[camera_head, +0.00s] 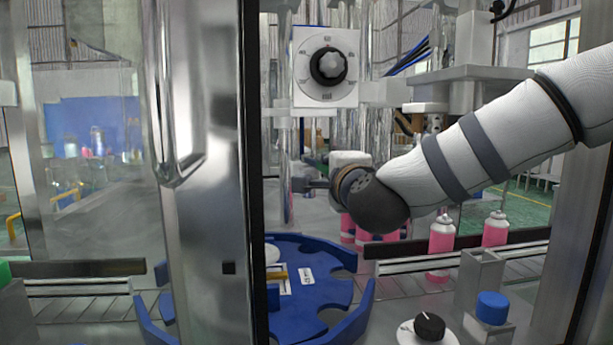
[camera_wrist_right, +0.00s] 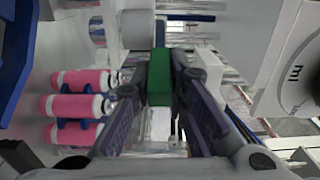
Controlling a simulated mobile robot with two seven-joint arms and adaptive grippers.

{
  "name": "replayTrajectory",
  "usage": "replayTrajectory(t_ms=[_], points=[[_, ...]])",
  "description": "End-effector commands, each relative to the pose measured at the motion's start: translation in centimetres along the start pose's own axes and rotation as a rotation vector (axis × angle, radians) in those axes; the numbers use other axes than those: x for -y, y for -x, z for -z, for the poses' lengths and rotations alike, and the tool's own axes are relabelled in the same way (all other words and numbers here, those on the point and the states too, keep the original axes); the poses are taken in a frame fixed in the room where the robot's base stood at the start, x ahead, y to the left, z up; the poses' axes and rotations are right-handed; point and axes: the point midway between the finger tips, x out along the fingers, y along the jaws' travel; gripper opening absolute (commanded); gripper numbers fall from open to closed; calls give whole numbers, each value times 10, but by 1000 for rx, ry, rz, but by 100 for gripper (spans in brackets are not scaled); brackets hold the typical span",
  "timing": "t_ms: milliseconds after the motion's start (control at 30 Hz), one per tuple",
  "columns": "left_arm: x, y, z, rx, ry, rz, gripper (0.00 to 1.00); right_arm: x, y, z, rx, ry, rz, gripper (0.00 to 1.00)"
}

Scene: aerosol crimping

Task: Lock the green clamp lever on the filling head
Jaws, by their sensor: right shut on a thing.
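The green clamp lever (camera_wrist_right: 159,78) shows as a green block in the middle of the right wrist view. My right gripper (camera_wrist_right: 160,85) has its two dark fingers on either side of the lever and is shut on it. In the head view my right arm comes in from the right, and its gripper (camera_head: 312,184) points left among the machine's metal columns. The lever cannot be made out in the head view, and the filling head is only partly visible behind my arm. My left gripper is in neither view.
A white panel with a dial (camera_head: 327,65) is above my gripper. Pink cans (camera_head: 441,240) stand along the conveyor, and a blue star wheel (camera_head: 325,290) lies below. A metal door frame (camera_head: 205,180) stands at the left. A black knob (camera_head: 429,326) and a blue button (camera_head: 491,307) are in front.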

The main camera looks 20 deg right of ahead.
Motion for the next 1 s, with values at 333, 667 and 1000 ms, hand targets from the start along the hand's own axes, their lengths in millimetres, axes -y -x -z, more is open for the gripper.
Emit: replayTrajectory(t_ms=[333,667,1000], points=[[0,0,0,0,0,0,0,0,0,-7,4,2,-1,0],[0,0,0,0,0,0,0,0,2,-28,5,1,0,0],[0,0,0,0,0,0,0,0,2,-26,3,0,0,37]])
